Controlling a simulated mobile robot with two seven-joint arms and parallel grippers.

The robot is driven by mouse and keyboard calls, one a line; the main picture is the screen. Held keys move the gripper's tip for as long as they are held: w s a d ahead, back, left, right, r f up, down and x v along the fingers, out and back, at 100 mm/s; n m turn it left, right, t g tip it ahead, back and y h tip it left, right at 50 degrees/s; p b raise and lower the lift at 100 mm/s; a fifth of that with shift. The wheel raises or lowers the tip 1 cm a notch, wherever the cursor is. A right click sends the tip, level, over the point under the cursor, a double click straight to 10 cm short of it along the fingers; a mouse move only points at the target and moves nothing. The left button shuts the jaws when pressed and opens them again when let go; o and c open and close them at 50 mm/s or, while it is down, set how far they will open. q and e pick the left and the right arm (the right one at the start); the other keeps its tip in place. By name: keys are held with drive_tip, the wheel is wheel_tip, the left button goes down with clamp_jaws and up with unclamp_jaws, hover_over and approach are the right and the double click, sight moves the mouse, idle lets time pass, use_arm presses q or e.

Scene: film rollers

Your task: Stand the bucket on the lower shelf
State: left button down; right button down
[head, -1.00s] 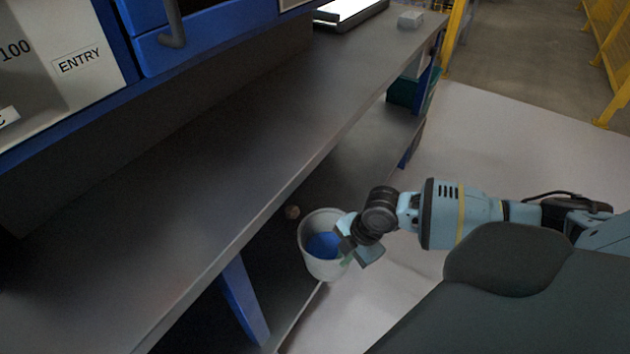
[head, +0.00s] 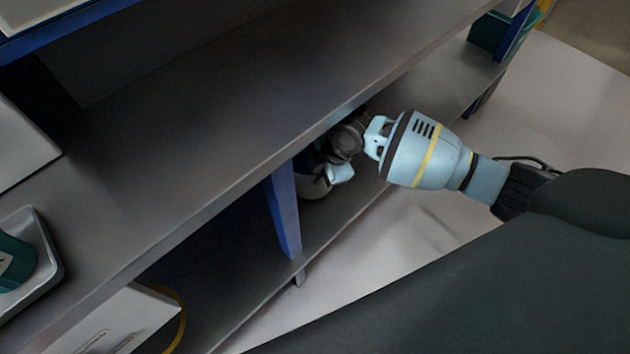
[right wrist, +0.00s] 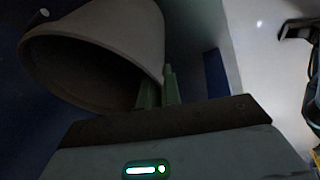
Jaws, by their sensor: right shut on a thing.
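My right gripper (head: 338,173) is shut on the bucket's rim. In the right wrist view the bucket (right wrist: 100,45) fills the upper left, its mouth towards the camera, with the green fingers (right wrist: 158,90) at its rim. My left gripper is not in view.
A blue upright (head: 284,210) stands just left of the bucket. The worktop (head: 220,130) overhangs the shelf. A teal bin (head: 490,35) sits at the shelf's far end. A pale box (head: 125,320) lies at lower left. The shelf right of the bucket looks clear.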

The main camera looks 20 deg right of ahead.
sight(316, 188)
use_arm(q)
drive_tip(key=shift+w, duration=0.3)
use_arm(e)
drive_tip(key=shift+w+a+r, duration=0.15)
drive_tip(key=shift+w+a, duration=0.25)
wheel_tip(316, 188, down, 4)
drive_tip(key=shift+r+b, duration=0.2)
drive_tip(key=shift+b, duration=0.5)
drive_tip(key=c, duration=2)
unclamp_jaws()
drive_tip(key=shift+s+f, duration=0.15)
drive_tip(key=o, duration=0.4)
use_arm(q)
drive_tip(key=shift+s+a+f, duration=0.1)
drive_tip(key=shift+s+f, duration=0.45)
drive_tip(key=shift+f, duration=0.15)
